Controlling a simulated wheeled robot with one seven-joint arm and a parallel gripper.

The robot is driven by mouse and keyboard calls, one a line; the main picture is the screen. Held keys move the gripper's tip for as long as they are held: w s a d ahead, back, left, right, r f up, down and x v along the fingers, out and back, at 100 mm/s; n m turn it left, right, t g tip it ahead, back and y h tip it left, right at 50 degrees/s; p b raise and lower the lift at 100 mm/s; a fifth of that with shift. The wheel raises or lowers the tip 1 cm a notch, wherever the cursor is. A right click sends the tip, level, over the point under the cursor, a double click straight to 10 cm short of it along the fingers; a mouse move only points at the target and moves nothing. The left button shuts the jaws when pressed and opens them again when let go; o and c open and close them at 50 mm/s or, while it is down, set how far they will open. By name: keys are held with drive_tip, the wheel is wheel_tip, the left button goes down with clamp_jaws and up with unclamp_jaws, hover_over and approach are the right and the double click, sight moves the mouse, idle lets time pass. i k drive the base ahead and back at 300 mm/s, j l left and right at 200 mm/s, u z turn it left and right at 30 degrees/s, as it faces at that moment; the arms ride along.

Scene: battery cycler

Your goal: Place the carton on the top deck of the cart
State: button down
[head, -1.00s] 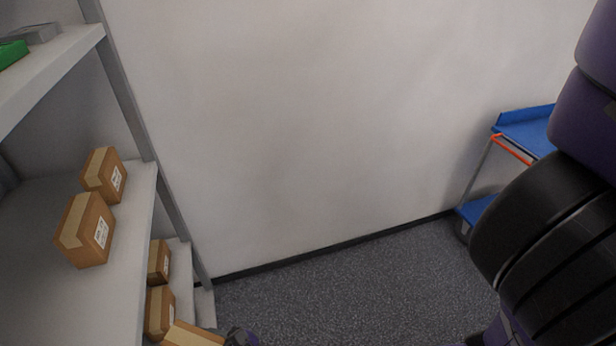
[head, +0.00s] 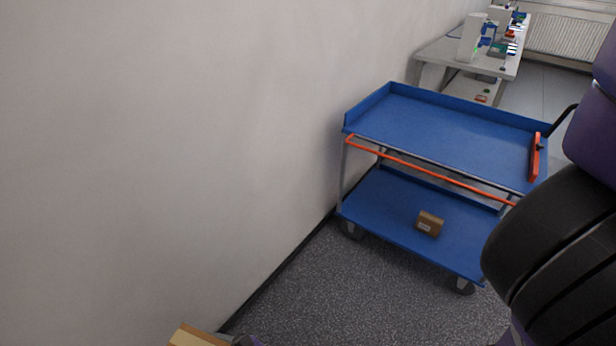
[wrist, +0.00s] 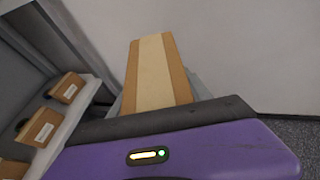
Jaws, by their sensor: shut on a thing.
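The carton (wrist: 156,72) is brown with a pale tape strip. It rises beyond my gripper (wrist: 160,110) in the wrist view, and my gripper is shut on it. In the head view only a corner of the carton (head: 192,337) shows at the bottom edge; the fingers are hidden there. The blue cart (head: 440,135) stands right of centre by the wall, apart from the carton. Its top deck is bare in the middle, with raised edges, and an orange-red object (head: 534,158) is at its right end. My arm hides part of the cart's right side.
A small brown box (head: 429,223) sits on the cart's lower deck. A workbench (head: 450,50) with equipment stands behind the cart. The wall runs along the left, and the speckled floor before the cart is clear. Shelved cartons (wrist: 42,127) show in the wrist view.

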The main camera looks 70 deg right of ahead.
sight(452, 140)
drive_tip(key=z, duration=1.7)
